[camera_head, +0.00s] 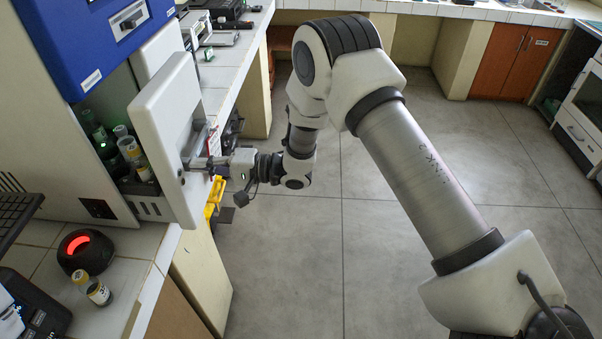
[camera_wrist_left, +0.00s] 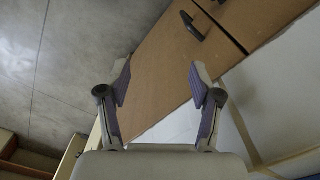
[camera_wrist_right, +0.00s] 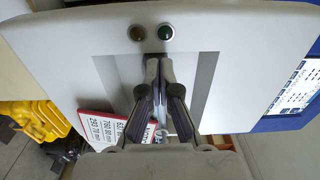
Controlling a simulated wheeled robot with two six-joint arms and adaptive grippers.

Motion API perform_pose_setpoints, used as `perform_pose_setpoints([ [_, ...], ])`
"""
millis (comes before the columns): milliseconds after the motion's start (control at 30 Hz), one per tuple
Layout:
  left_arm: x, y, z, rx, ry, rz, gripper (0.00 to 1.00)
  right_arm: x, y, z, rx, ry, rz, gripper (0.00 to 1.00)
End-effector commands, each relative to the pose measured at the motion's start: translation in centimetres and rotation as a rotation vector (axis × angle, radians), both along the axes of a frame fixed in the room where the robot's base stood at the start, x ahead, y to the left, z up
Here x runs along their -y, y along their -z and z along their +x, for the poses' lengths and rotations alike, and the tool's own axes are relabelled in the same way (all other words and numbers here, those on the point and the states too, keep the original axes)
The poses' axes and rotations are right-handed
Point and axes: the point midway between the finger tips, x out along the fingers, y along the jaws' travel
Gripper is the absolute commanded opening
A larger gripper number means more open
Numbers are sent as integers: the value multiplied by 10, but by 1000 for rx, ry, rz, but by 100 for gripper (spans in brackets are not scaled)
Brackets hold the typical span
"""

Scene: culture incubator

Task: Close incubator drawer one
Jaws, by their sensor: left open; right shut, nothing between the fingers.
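The incubator (camera_head: 55,120) with a blue upper part stands at the left in the head view. Its drawer is pulled out, with a white front (camera_head: 165,125) and a rack of tubes and vials (camera_head: 130,150) visible behind it. My right gripper (camera_head: 190,165) is at the outer face of that front. In the right wrist view it is shut and empty, its fingertips (camera_wrist_right: 160,68) at the grey middle strip of the front (camera_wrist_right: 90,40), below two round indicators. I cannot tell whether they touch. My left gripper (camera_wrist_left: 160,82) is open and empty, seen only in its wrist view.
A black device with a red glowing ring (camera_head: 85,248) and small vials (camera_head: 98,292) stand on the tiled counter below the drawer. A yellow object (camera_head: 215,192) is below my right gripper. The left wrist view shows a brown cabinet (camera_wrist_left: 160,70). The floor (camera_head: 290,270) is clear.

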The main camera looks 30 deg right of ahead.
Motion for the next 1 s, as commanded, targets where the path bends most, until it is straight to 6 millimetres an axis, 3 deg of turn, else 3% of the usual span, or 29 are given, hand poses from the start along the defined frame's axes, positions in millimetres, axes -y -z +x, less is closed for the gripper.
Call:
perform_pose_setpoints([
  [500, 0, 15, 0, 0, 0, 0, 65, -78, 1, 51, 2, -2, -2, 0],
  [700, 0, 18, 0, 0, 0, 0, 65, -97, 1, 65, 1, -1, -1, 0],
  [1000, 0, 19, 0, 0, 0, 0, 65, -109, 0, 74, 1, 0, -1, 0],
])
